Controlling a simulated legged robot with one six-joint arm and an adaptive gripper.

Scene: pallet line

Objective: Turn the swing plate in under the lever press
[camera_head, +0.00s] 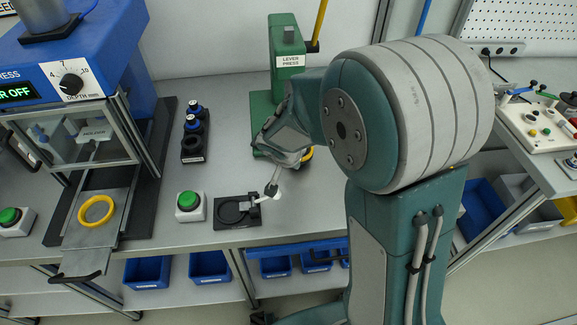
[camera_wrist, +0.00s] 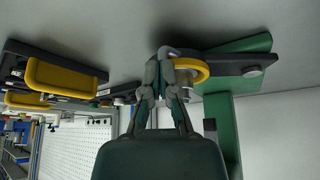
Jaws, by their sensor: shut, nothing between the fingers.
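The lever press (camera_head: 290,60) is a green column with a white label and a yellow lever (camera_head: 320,20), at the back middle of the bench in the head view. In the wrist view a dark swing plate (camera_wrist: 225,53) reaches out beside its green base (camera_wrist: 263,42) and carries a yellow ring (camera_wrist: 190,66). In the head view only a bit of yellow (camera_head: 307,153) shows behind my arm. My gripper (camera_wrist: 165,62) is shut and empty, its tips close to the plate's outer end by the ring. Whether they touch it is unclear. In the head view my gripper (camera_head: 283,157) is low before the press.
A black fixture (camera_head: 224,231) and a green button (camera_head: 191,206) stand in front. Left is the blue press (camera_head: 85,45) with a yellow ring (camera_head: 96,210) on its slide. A black rack (camera_head: 193,148) stands between. Bare bench (camera_head: 225,150) lies left of the lever press.

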